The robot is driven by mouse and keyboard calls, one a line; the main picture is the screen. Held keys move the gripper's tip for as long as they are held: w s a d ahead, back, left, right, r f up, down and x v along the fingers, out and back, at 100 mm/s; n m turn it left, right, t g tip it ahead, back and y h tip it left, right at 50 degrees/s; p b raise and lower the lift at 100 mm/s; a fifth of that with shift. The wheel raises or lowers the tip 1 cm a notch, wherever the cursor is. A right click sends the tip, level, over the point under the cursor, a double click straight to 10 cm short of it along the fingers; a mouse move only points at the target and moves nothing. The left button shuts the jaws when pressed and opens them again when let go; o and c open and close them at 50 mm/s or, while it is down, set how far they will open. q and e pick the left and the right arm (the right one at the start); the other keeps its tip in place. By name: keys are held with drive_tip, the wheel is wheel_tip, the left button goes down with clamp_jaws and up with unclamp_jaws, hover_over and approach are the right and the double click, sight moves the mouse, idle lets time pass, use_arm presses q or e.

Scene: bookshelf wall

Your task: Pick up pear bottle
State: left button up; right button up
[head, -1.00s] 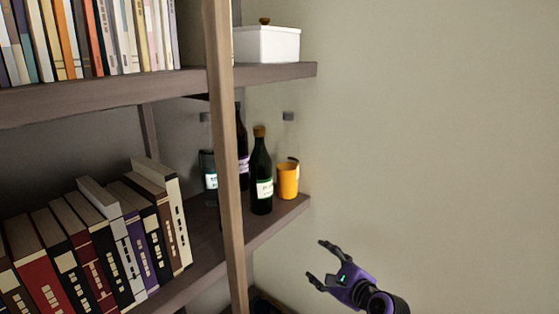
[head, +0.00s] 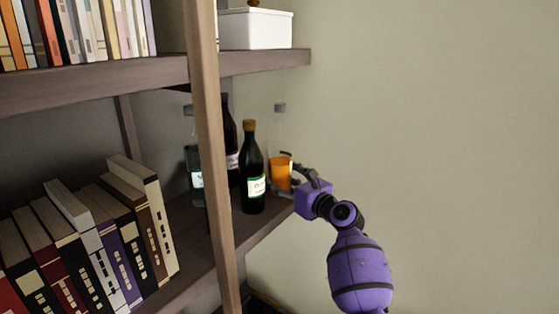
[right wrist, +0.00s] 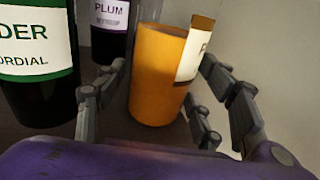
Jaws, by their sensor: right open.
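The pear bottle, clear glass with orange contents (head: 279,174) and a grey cap, stands upright at the right end of the middle shelf. In the right wrist view the orange bottle (right wrist: 157,75) fills the centre, and only a "P" of its label can be read. My right gripper (head: 298,172) is open at the bottle. In the right wrist view its fingers (right wrist: 155,98) are on either side of the bottle's lower part; whether they touch it I cannot tell. My left gripper is not in view.
A dark green cordial bottle (head: 253,170) stands close to the left, with a plum bottle (head: 231,140) and a clear bottle (head: 194,160) behind the wooden post (head: 207,120). Books (head: 110,220) fill the shelf's left. A white box (head: 255,29) is above. The wall is right.

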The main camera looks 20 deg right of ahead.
drive_tip(key=shift+w+a+f, duration=0.2)
drive_tip(key=shift+w+a, duration=0.05)
drive_tip(key=shift+w, duration=0.6)
drive_tip(key=shift+s+r, duration=0.1)
drive_tip(key=shift+r, duration=0.05)
drive_tip(key=shift+c, duration=0.4)
drive_tip(key=c, duration=1.4)
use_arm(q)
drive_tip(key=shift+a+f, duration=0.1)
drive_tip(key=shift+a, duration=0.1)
use_arm(e)
drive_tip(key=shift+r, duration=0.15)
clamp_jaws()
